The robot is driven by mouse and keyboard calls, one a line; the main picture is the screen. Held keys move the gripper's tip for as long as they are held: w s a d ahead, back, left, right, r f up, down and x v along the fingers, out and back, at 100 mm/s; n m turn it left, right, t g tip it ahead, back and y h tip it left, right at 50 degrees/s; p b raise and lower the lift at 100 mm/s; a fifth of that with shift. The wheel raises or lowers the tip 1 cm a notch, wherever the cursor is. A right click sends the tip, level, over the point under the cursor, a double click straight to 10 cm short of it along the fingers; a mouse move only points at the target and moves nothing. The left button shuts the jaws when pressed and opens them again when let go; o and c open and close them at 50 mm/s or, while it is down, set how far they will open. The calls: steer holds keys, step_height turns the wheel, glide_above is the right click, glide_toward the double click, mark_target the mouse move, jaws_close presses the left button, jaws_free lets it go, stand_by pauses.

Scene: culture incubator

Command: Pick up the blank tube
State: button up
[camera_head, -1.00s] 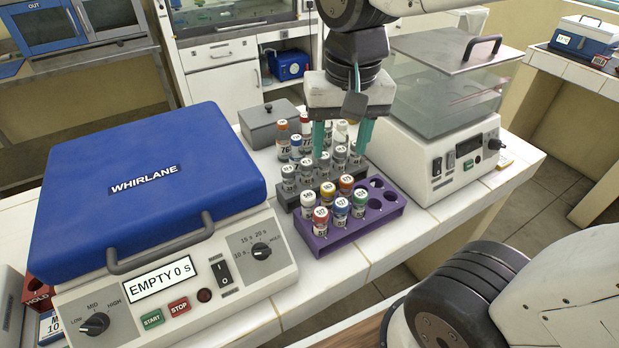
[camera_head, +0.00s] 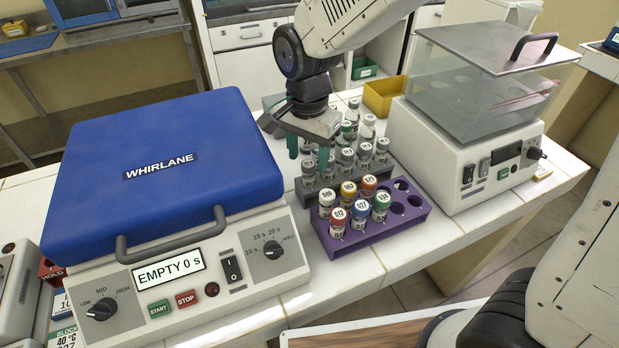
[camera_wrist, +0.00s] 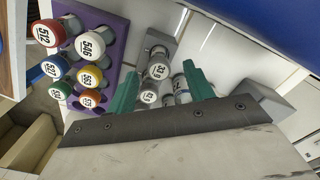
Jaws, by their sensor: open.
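My gripper (camera_head: 308,152) is over the left side of the grey rack, with its two teal fingers apart and pointing down. In the wrist view the fingers (camera_wrist: 160,80) are on either side of grey-capped tubes (camera_wrist: 158,70) in the grey rack (camera_wrist: 165,43); I cannot tell whether they touch any. In the head view several grey-capped tubes (camera_head: 347,157) stand upright in the grey rack (camera_head: 301,190), partly hidden by my gripper. Their caps carry numbers too small to read surely. I cannot tell which tube is the blank one.
The purple rack (camera_head: 408,220) in front holds several colour-capped numbered tubes and has empty holes at its right. A blue-lidded centrifuge (camera_head: 160,190) stands left, a clear-sided bath (camera_head: 470,100) right. A yellow bin (camera_head: 384,97) and more bottles (camera_head: 367,128) are behind.

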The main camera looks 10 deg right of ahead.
mark_target(308, 163)
step_height(308, 163, down, 4)
steer(key=shift+r, duration=0.15)
steer(key=c, duration=1.1)
steer(key=shift+o, duration=0.2)
steer(key=shift+r, duration=0.1)
